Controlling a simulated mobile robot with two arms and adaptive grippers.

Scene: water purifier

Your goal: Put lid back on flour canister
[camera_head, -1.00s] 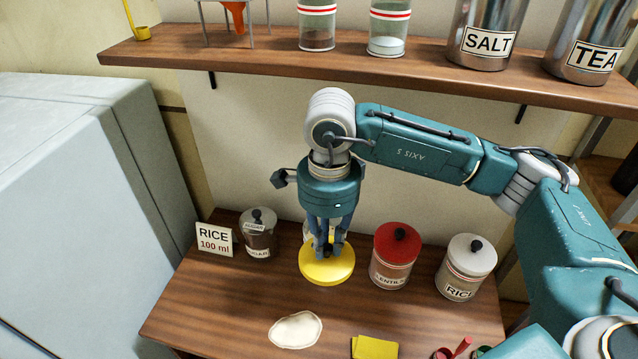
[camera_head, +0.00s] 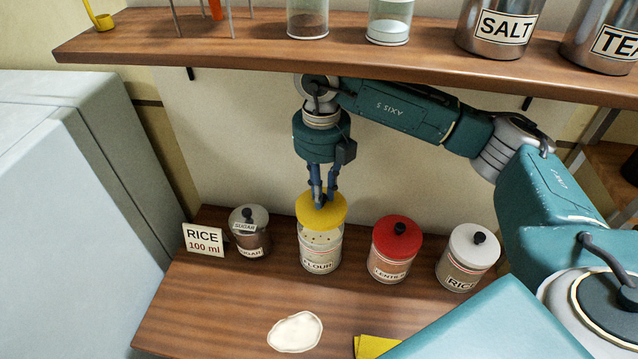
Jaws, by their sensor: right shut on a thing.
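The flour canister (camera_head: 320,255) is a clear glass jar with a "FLOUR" label, standing on the wooden counter between the sugar and lentils jars. The round yellow lid (camera_head: 308,213) is at the canister's mouth, covering most of it from this angle. I cannot tell whether the lid touches the rim or hangs just above it. My right gripper (camera_head: 321,200) points down from above, shut on the lid at its middle. My left gripper is out of view.
A sugar jar (camera_head: 250,240) and a rice sign (camera_head: 203,240) stand left of the canister. A red-lidded lentils jar (camera_head: 391,262) and a white-lidded rice jar (camera_head: 466,265) stand right. A pale flat patch (camera_head: 295,332) lies in front. The shelf (camera_head: 270,58) runs above.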

